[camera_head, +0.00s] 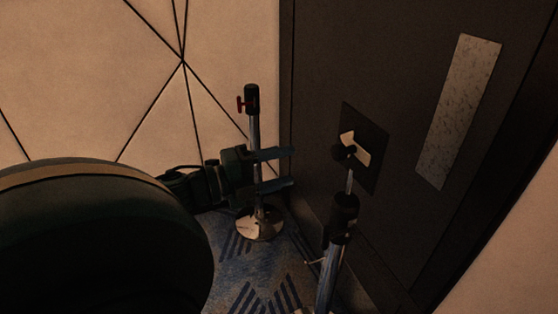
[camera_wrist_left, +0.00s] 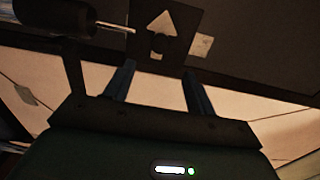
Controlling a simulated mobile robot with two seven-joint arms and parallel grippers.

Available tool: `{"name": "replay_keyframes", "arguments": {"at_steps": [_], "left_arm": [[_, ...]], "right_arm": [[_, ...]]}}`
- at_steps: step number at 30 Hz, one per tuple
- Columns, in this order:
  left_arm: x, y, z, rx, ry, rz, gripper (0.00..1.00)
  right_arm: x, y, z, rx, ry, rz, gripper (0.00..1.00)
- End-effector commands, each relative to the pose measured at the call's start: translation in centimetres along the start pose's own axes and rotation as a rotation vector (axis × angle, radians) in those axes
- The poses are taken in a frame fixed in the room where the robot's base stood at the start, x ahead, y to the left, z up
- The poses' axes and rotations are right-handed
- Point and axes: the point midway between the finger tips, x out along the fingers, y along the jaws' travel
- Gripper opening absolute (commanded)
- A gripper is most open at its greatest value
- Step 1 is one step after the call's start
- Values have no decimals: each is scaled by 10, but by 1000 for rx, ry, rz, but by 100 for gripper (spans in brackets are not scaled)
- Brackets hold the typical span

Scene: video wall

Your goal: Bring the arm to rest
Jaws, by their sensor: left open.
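My left gripper (camera_head: 290,168) is in the middle of the head view, its two dark fingers apart and pointing right. In the left wrist view the gripper (camera_wrist_left: 158,78) shows both fingers spread, with nothing visible between them. A chrome post (camera_head: 254,135) stands upright in line with the fingers in the head view; whether it is touching them I cannot tell. My dark rounded arm link covers the lower left of the head view. My right gripper is in neither view.
The post's round chrome base (camera_head: 259,226) rests on blue striped carpet (camera_head: 226,245). To the right is a second stand (camera_head: 343,210) with a black collar and thin rod. Behind it, a dark panel (camera_head: 400,90) carries a plate with a pale triangle (camera_wrist_left: 163,22). A beige wall (camera_head: 80,70) lies left.

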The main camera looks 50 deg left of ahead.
Motion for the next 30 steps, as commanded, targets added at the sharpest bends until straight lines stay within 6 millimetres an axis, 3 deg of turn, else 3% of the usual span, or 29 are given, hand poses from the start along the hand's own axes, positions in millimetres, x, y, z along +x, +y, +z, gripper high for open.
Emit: {"name": "replay_keyframes", "arguments": {"at_steps": [17, 20, 23, 26, 29, 30], "left_arm": [[0, 1, 0, -3, -2, 0, 55], [-4, 14, 5, -65, -43, 10, 55], [-13, 54, 11, -252, -155, 39, 55], [-23, 119, 2, -549, -305, 88, 55], [-24, 185, -36, -870, -429, 150, 55], [-22, 208, -57, -988, -464, 178, 55]], "right_arm": [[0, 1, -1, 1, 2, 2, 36], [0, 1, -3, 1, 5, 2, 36], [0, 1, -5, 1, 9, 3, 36], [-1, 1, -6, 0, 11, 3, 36], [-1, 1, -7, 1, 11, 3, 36], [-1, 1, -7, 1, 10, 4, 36]]}}
